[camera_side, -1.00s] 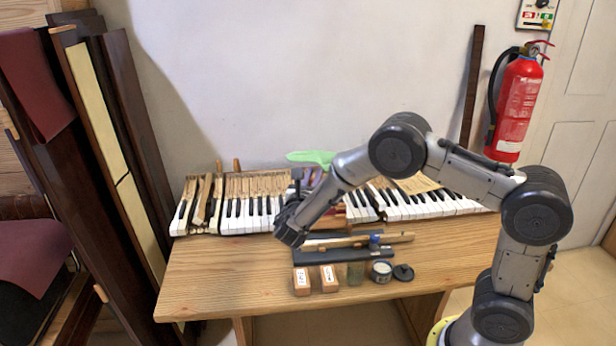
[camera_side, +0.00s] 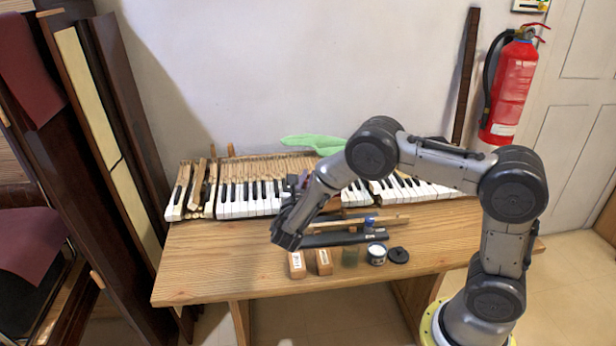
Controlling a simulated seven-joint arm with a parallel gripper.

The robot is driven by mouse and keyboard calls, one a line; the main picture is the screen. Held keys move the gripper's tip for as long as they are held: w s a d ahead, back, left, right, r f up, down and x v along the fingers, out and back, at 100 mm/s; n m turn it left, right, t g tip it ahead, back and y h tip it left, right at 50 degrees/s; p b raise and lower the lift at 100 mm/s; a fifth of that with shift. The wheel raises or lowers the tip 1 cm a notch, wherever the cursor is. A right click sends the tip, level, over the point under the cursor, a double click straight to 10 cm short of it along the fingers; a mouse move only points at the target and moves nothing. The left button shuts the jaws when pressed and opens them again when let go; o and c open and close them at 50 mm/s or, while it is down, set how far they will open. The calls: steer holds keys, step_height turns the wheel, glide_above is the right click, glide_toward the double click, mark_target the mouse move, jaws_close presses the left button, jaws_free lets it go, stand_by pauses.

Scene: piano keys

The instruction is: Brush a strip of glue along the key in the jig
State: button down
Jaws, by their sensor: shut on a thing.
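The jig (camera_side: 343,239), a long dark bar, lies across the front part of the bench. A pale wooden key (camera_side: 392,221) lies along it, with a small blue item (camera_side: 370,222) near its right part. My gripper (camera_side: 284,241) points down at the left end of the jig, above the bench. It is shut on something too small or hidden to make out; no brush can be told. An open glue pot (camera_side: 376,254) with white showing in it stands in front of the jig. Whether the key bears glue cannot be told.
Two small wooden blocks (camera_side: 297,264) (camera_side: 323,262), a greenish jar (camera_side: 350,257) and a dark lid (camera_side: 399,255) line the front of the bench (camera_side: 215,265). The piano keyboard (camera_side: 240,198) runs behind. A green cloth (camera_side: 312,144) lies on top. The bench's left front is clear.

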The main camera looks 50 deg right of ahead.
steer(key=shift+f, duration=1.05)
stand_by(0.4)
steer(key=shift+s+d, duration=4.05)
steer(key=shift+s, duration=0.2)
steer(key=w+a, duration=0.8)
steer(key=shift+w, duration=0.25)
steer(key=shift+a, duration=0.1)
step_height(320, 180, up, 6)
